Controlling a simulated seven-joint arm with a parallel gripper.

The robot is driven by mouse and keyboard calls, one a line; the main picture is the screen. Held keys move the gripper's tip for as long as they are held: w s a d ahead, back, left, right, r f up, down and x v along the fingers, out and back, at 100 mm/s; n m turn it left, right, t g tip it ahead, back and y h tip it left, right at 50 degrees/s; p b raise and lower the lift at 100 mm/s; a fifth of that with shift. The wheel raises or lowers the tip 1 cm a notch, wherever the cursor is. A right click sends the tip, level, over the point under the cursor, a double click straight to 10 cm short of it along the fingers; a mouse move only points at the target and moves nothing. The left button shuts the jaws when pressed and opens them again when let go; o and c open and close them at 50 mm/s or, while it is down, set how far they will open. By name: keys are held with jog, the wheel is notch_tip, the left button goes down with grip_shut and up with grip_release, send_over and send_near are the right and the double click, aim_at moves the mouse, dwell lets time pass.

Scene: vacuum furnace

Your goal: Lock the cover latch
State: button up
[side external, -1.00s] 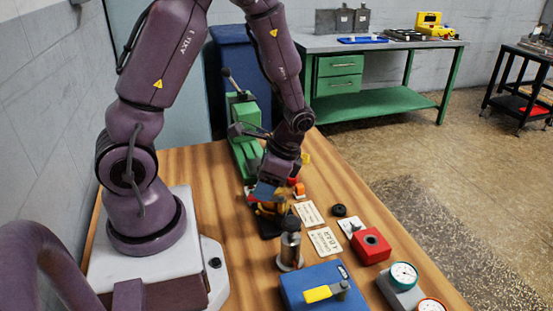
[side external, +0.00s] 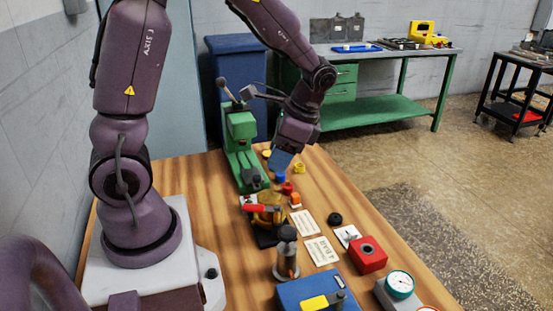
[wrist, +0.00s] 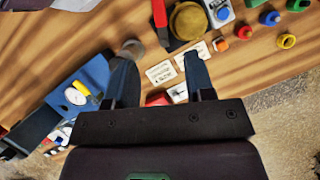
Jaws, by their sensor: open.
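A brass-coloured domed cover (side external: 268,217) sits on a black base on the wooden bench, with a red lever (side external: 255,207) beside it. In the wrist view the dome (wrist: 190,20) and red lever (wrist: 160,14) are at the top edge, the lever partly cut off. A blue box (side external: 300,290) with a yellow handle (side external: 314,303) is at the front. I cannot tell for certain which lever is the cover latch. My gripper (side external: 280,163) is above the bench, behind and apart from the dome. In the wrist view its two fingers (wrist: 160,62) are spread with nothing held between them.
A metal cylinder with a dark knob (side external: 286,262) stands between dome and blue box. A green press (side external: 240,150) stands behind the dome. Printed cards (side external: 303,222), a red box (side external: 368,255), a gauge (side external: 400,284) and small coloured parts (side external: 287,188) lie rightward.

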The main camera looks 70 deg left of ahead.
aim_at(253, 206)
jog(key=s+a+r+n+t+h, duration=0.2)
jog(key=s+a+t, duration=0.1)
jog(key=s, duration=0.2)
jog(key=f, duration=0.4)
jog(key=f+m, duration=0.1)
jog(key=f, duration=0.4)
jog(key=d+f+m+t, duration=0.1)
jog(key=f, duration=0.4)
jog(key=shift+s+f, duration=0.1)
jog(key=shift+s, duration=0.05)
grip_shut()
